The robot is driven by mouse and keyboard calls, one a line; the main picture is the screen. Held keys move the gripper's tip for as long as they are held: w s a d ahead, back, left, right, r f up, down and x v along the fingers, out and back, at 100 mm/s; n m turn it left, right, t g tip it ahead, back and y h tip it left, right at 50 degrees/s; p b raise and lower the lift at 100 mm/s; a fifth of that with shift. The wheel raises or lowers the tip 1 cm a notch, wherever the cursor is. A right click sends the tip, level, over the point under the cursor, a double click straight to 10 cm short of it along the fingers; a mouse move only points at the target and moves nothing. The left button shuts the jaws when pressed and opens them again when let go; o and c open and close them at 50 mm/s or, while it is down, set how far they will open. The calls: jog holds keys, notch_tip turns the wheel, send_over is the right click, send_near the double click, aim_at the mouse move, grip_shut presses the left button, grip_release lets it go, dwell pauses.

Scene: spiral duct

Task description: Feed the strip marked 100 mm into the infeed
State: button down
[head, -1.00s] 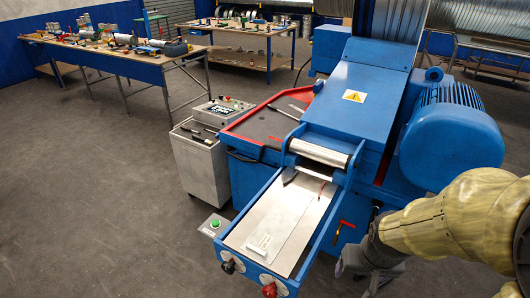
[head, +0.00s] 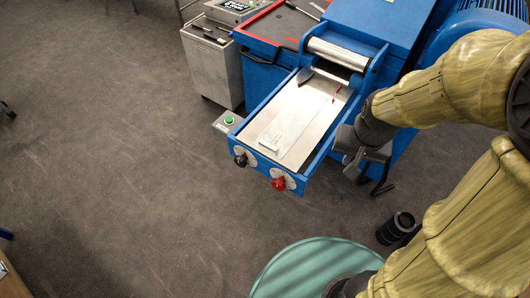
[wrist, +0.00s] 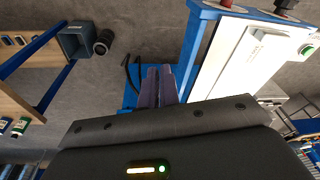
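The infeed is the blue-framed tray (head: 256,112) below a steel roller (head: 337,53) on the blue machine. A thin pale metal strip (head: 305,112) lies flat in the tray, running toward the roller. A small white label or block (head: 270,141) sits at its near end; I cannot read any mark. The tray bed also shows in the wrist view (wrist: 217,68), with the white piece (wrist: 268,45). My gripper (head: 350,172) is outside the tray, just beyond its right side, touching nothing visible. In the wrist view its fingers (wrist: 159,75) are together and empty.
A red knob (head: 279,184) and a black knob (head: 241,160) project from the tray's near end. A green button box (head: 228,121) is at its left. A dark cylinder (head: 396,229) stands on the floor at the right. The floor at left is clear.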

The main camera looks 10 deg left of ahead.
jog(key=w+a+r+m+g, duration=0.1)
jog(key=w+a+m, duration=0.1)
jog(key=a, duration=0.9)
jog(key=m+g+p, duration=0.1)
jog(key=p, duration=0.1)
send_near(265, 150)
jog(key=s+a+r, duration=0.2)
jog(key=s+r, duration=0.1)
jog(key=s, duration=0.2)
jog(key=shift+s+d, duration=0.1)
jog(key=shift+d, duration=0.15)
jog(key=shift+f, duration=0.1)
jog(key=shift+m, duration=0.3)
jog(key=w+f+p, duration=0.1)
jog(key=f, duration=0.2)
jog(key=w+f+p, duration=0.1)
jog(key=f, duration=0.2)
jog(key=w+d+f+p, duration=0.1)
jog(key=f+p, duration=0.1)
jog(key=f, duration=0.1)
jog(key=shift+d+f, duration=0.1)
jog(key=shift+f, duration=0.2)
jog(key=shift+w+d+f, duration=0.15)
jog(key=shift+w, duration=0.15)
